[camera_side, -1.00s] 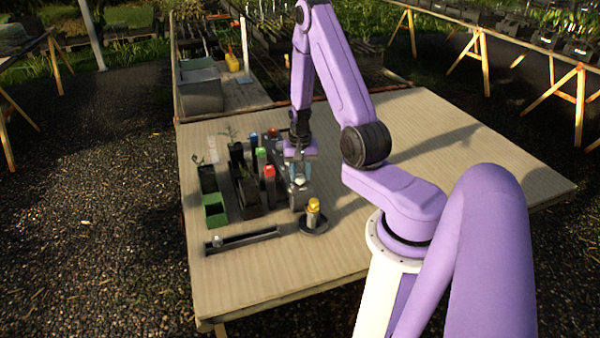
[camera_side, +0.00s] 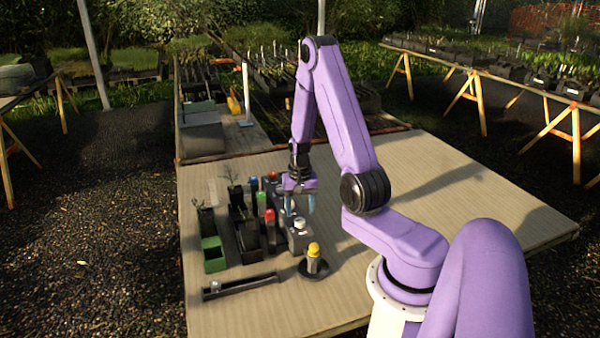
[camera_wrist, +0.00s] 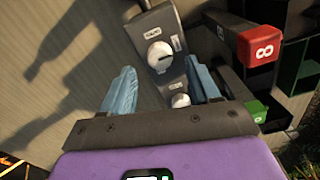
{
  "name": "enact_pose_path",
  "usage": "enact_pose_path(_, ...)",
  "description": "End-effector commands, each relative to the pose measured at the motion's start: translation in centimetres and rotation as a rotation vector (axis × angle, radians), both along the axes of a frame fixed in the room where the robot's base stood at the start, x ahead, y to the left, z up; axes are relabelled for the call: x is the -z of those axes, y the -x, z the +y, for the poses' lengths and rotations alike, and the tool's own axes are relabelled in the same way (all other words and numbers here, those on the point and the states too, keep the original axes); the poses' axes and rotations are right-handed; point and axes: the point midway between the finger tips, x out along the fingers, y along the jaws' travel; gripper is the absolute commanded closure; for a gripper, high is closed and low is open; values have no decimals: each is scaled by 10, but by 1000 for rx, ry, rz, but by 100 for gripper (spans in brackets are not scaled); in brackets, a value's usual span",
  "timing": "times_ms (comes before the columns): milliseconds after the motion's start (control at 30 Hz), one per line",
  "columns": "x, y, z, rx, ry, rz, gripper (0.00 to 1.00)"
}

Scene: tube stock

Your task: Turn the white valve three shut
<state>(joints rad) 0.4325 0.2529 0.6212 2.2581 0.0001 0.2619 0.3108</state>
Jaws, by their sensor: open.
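A white round knob (camera_wrist: 158,53) with a dark pointer mark sits on a dark grey valve box (camera_wrist: 151,29), ahead of and between my fingers in the wrist view. A second white knob (camera_wrist: 180,100) shows lower, partly hidden by my gripper's palm. Both have small labels; I cannot read a number, so I cannot tell which is valve three. In the side view a white knob (camera_side: 299,224) tops a grey box (camera_side: 298,239). My gripper (camera_side: 303,207) is open and empty, above and behind that knob, apart from it. It also shows in the wrist view (camera_wrist: 162,86).
A red-topped post (camera_side: 269,216) and green-topped post (camera_side: 261,198) stand left of the valve. A yellow-topped post on a round base (camera_side: 313,262) is in front. Black and green pots (camera_side: 214,260) stand further left, and a dark tray (camera_side: 240,286) lies in front. The table's right side is clear.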

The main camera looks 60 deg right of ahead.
Motion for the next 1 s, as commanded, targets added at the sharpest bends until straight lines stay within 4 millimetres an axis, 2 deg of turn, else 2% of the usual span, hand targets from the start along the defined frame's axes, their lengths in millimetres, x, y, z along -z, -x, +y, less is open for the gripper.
enact_pose_path(700, -118, -1, -1, 1, 3, -4, 39)
enact_pose_path(800, -129, -1, -1, 1, 3, -3, 39)
enact_pose_path(1000, -138, 0, 0, 1, 1, -1, 39)
